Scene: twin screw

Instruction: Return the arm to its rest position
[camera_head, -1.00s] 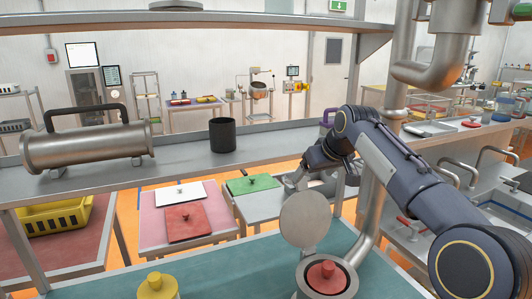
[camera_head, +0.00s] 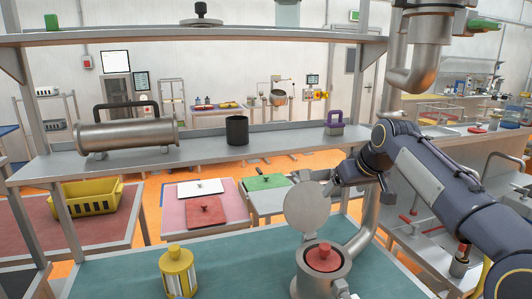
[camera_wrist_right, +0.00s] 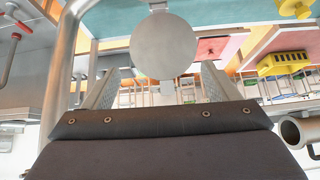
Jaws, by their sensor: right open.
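My right arm comes in from the right in the head view. Its gripper (camera_head: 312,177) is just above and behind the raised round metal lid (camera_head: 311,208), partly hidden and small there. In the right wrist view, the two fingers (camera_wrist_right: 160,70) stand wide apart with nothing held between them. The lid (camera_wrist_right: 164,45) shows beyond the fingers. The lid stands open over a metal pipe port (camera_head: 322,275) with a red knobbed plug (camera_head: 322,257) inside. My left gripper is not in view.
A yellow-capped canister (camera_head: 177,272) stands on the teal table (camera_head: 235,262). A curved metal pipe (camera_head: 368,230) rises beside the port, near my arm. The shelf (camera_head: 280,139) behind holds a metal cylinder (camera_head: 127,134), a black cup (camera_head: 237,130) and a purple-handled weight (camera_head: 334,123).

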